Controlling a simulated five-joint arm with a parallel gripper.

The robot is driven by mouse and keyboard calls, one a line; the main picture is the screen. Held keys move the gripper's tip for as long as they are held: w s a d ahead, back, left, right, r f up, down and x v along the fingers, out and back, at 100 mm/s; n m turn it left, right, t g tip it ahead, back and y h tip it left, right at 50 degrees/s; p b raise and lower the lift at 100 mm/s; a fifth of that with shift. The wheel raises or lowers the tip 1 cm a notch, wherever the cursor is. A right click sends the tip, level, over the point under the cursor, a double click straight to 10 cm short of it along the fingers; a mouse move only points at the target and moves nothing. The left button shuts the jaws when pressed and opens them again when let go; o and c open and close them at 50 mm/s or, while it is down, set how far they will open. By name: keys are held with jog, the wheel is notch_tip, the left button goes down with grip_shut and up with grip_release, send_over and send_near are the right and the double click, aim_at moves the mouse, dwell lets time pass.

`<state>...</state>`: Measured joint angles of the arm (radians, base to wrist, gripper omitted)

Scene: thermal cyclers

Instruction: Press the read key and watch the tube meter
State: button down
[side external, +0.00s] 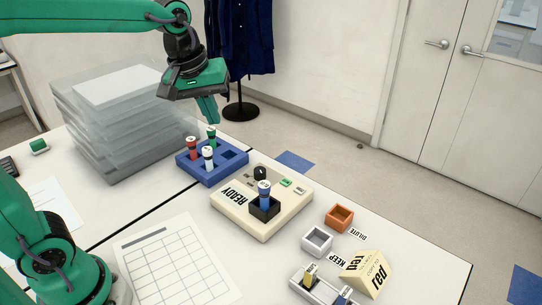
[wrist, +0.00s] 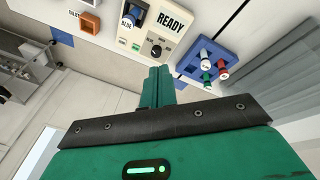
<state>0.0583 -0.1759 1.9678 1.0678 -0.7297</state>
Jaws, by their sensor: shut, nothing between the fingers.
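The beige tube meter (side external: 240,215) stands on the table and reads "READY". A blue tube with a pale cap (side external: 265,190) stands upright in its black socket (side external: 264,210). A black knob (side external: 260,173), a small green key (side external: 286,183) and a pale key (side external: 299,190) are on its top; which is the read key I cannot tell. My gripper (side external: 209,110) is shut and empty, raised above the blue rack, behind and left of the meter. In the wrist view my fingers (wrist: 157,72) point toward the meter (wrist: 150,35), apart from it.
The blue rack (side external: 213,176) holds red, white and green tubes. Orange (side external: 339,217) and grey (side external: 317,240) cups sit right of the meter, by DILUTE and KEEP labels. A card reading "red" (side external: 368,273) stands nearer. Stacked clear boxes (side external: 105,125) stand at left.

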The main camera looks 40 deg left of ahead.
jog(key=w+d+f+n+g, duration=0.25)
jog(key=w+n, duration=0.25)
jog(key=w, duration=0.4)
jog(key=n, duration=0.5)
send_over(286, 181)
notch_tip(286, 181, down, 8)
jog(key=shift+r+g, duration=0.15)
jog(key=shift+g, duration=0.2)
jog(key=shift+s, duration=0.1)
notch_tip(286, 181, down, 14)
dwell(0.3)
